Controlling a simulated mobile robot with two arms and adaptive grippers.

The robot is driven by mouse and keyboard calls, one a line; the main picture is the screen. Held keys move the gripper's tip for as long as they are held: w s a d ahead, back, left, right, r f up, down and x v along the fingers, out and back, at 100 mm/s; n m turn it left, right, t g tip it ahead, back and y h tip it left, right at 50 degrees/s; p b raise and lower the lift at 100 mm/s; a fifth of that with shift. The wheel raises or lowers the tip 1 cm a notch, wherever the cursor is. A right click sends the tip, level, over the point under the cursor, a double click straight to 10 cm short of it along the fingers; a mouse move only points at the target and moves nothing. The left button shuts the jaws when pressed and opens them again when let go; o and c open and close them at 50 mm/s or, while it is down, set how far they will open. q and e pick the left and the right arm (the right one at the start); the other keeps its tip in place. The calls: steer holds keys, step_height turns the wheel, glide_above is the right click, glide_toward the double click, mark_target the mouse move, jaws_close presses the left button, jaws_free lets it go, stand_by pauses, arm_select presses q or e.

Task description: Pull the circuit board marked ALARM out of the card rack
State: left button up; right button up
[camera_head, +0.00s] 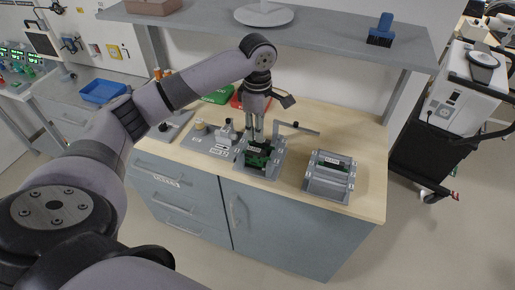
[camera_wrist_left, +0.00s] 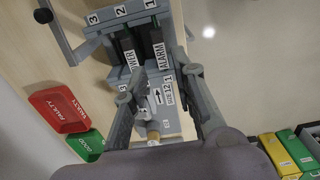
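The card rack (camera_head: 268,171) stands on the wooden bench top under my left gripper (camera_head: 254,138). In the left wrist view the rack (camera_wrist_left: 120,14) has slots numbered 1 to 3. A dark board marked ALARM (camera_wrist_left: 157,50) sits in line with slot 1. Another dark board (camera_wrist_left: 129,57) stands beside it, its label partly hidden. My left gripper (camera_wrist_left: 163,82) points down at the rack, and its fingers look spread apart, with no board clearly held. Where the fingertips meet the boards is hard to see. My right gripper is not in view.
A second grey rack (camera_head: 330,178) stands to the right. A plate with several fittings (camera_head: 212,140) lies left of the card rack. A red FAULTY tray (camera_wrist_left: 58,110) and a green GOOD tray (camera_wrist_left: 87,145) lie behind. A shelf (camera_head: 330,35) overhangs the bench.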

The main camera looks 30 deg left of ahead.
mark_target(257, 150)
arm_select(q)
step_height(257, 150, down, 9)
steer(key=shift+f+p, duration=0.1)
steer(key=shift+p, duration=0.6)
steer(key=shift+f, duration=0.7)
jaws_close()
steer(key=shift+c, duration=1.4)
jaws_free()
jaws_close()
steer(key=shift+r, duration=0.15)
